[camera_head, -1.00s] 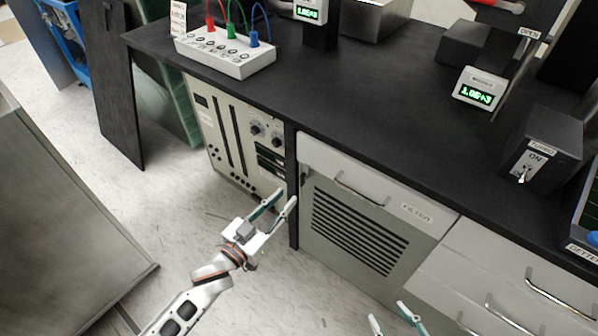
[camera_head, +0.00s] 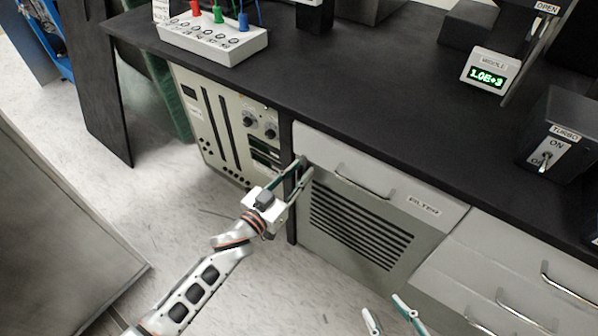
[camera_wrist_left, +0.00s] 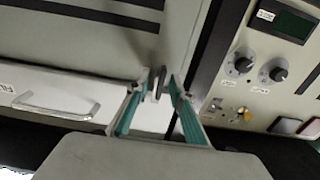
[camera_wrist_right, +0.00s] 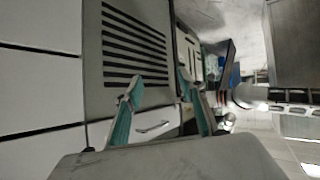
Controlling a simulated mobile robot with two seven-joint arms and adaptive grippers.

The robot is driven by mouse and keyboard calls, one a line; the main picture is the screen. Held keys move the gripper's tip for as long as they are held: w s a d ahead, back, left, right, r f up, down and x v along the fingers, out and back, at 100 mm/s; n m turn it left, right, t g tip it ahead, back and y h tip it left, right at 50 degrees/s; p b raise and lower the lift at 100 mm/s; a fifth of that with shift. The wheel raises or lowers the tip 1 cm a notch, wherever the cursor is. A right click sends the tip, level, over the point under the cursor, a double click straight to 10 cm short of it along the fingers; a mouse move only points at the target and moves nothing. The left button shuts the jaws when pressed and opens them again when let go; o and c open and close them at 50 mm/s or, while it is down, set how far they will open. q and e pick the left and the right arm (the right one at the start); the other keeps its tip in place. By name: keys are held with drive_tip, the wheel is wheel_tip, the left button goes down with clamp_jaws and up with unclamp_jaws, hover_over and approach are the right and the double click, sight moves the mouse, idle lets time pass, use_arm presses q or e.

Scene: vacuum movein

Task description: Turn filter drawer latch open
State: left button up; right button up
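The filter drawer (camera_head: 400,196) has a light grey front, a bar handle (camera_head: 364,187) and a FILTER label (camera_head: 423,205). Its dark latch (camera_wrist_left: 159,84) shows in the left wrist view near the front's edge, between my left fingertips. My left gripper (camera_head: 304,165) is at the drawer front's left end. It is partly open, its narrowly spaced fingertips on either side of the latch; contact is not clear. My right gripper (camera_head: 383,304) is open and empty, low in front of the cabinet; it also shows in the right wrist view (camera_wrist_right: 156,82).
A slatted vent panel (camera_head: 362,232) lies below the drawer. A beige instrument rack (camera_head: 225,125) with knobs stands to the left. The black worktop (camera_head: 370,110) overhangs above. More drawers with bar handles (camera_head: 570,285) are at the right. Floor in front is clear.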

use_arm(q)
clamp_jaws()
